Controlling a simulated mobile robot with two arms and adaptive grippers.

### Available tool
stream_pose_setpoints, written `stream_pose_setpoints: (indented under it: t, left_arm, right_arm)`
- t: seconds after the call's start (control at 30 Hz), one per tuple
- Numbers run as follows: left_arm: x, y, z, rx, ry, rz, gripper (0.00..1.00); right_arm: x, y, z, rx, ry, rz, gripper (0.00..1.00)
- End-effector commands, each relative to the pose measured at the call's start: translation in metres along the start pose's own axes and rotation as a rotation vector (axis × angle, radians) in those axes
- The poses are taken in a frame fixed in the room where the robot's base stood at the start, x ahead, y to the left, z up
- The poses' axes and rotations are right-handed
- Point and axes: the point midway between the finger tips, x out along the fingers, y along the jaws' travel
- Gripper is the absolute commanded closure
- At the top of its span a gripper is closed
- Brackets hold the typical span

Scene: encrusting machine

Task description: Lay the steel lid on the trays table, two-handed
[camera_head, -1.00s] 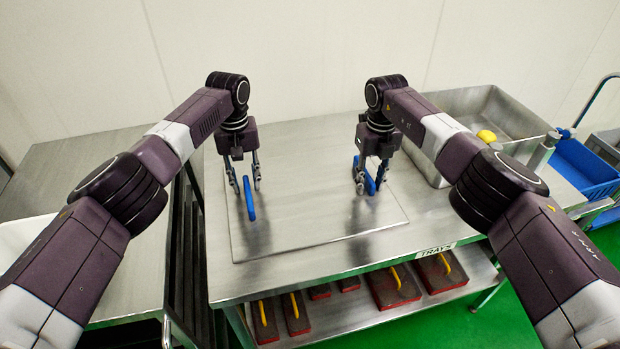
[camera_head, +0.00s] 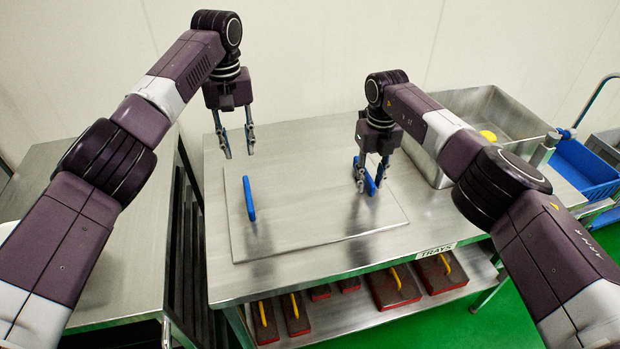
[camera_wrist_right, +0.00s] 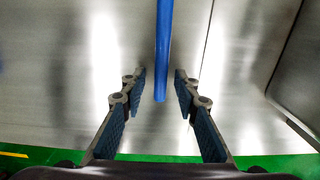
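The steel lid (camera_head: 310,226) is a flat rectangular sheet with two blue handles, lying flat on the trays table (camera_head: 270,285). Its left blue handle (camera_head: 249,198) stands free. My left gripper (camera_head: 237,156) is open and empty, raised above and behind that handle. My right gripper (camera_head: 367,190) is down at the right blue handle (camera_head: 368,176). In the right wrist view the right gripper (camera_wrist_right: 160,85) has its fingers apart, with the blue handle (camera_wrist_right: 163,50) between them and a gap on each side.
A steel sink (camera_head: 485,115) with a yellow item (camera_head: 488,136) is at the right end. Blue crates (camera_head: 580,170) stand beyond it. Red-brown blocks with yellow handles (camera_head: 393,288) lie on the shelf below. Another steel table (camera_head: 110,230) stands at the left.

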Motion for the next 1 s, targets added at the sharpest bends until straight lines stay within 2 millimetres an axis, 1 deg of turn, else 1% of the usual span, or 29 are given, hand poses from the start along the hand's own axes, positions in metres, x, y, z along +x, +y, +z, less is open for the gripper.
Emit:
stream_pose_setpoints:
  t: [0.03, 0.3, 0.4, 0.5, 0.6, 0.7, 1.0]
  left_arm:
    - [0.0, 0.0, 0.0, 0.0, 0.0, 0.0, 0.71]
    - [0.0, 0.0, 0.0, 0.0, 0.0, 0.001, 0.71]
    - [0.0, 0.0, 0.0, 0.0, 0.0, 0.001, 0.71]
    - [0.0, 0.0, 0.0, 0.0, 0.0, 0.001, 0.71]
    - [0.0, 0.0, 0.0, 0.0, 0.0, 0.001, 0.71]
    - [0.0, 0.0, 0.0, 0.0, 0.0, 0.001, 0.71]
    - [0.0, 0.0, 0.0, 0.0, 0.0, 0.001, 0.71]
  right_arm:
    - [-0.01, -0.001, 0.001, -0.001, -0.004, -0.001, 0.71]
    - [-0.068, -0.001, 0.001, 0.0, -0.005, -0.003, 0.71]
    - [-0.085, -0.001, 0.001, 0.0, -0.003, -0.002, 0.71]
    - [-0.098, -0.001, 0.001, 0.001, -0.002, -0.002, 0.71]
    - [-0.105, -0.001, 0.0, 0.001, -0.001, -0.002, 0.71]
    - [-0.108, -0.001, 0.0, 0.001, 0.0, -0.001, 0.71]
    - [-0.109, -0.001, 0.0, 0.0, 0.0, -0.001, 0.71]
